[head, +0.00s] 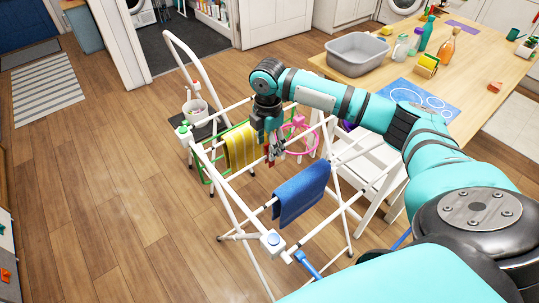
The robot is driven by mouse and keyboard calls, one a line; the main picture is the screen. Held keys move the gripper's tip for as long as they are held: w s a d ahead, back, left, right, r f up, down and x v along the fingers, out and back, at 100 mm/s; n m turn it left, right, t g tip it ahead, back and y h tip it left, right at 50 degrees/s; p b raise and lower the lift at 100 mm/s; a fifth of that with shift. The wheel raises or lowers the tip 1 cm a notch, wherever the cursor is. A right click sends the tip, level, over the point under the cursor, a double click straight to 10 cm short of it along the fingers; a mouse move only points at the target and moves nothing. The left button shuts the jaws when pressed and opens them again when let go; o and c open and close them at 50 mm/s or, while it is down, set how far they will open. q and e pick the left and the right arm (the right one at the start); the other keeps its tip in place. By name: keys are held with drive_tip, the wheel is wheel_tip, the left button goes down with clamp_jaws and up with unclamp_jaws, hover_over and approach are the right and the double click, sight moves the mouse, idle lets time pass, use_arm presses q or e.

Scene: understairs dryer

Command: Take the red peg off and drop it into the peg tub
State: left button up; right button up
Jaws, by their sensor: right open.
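A white drying rack (222,203) stands on the wood floor. A yellow striped cloth (241,147) and a blue towel (301,192) hang on it. My right gripper (274,157) points down over the rack, between the two cloths, with its jaws open. A small red piece that looks like the red peg (268,152) shows at its fingertips; the gripper partly hides it, and I cannot tell whether they touch. My left gripper is out of view.
A pink ring-shaped item (298,133) hangs just right of my right gripper. A wooden table (475,85) at the right holds a grey basin (357,54), bottles and a blue mat. The floor left of the rack is clear.

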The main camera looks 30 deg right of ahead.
drive_tip(key=f, duration=0.2)
drive_tip(key=f+p, duration=0.1)
drive_tip(key=shift+d+f, duration=0.2)
drive_tip(key=shift+f, duration=0.8)
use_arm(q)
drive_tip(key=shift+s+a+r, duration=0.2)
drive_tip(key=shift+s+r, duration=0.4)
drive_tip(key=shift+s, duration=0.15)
use_arm(e)
drive_tip(key=c, duration=0.9)
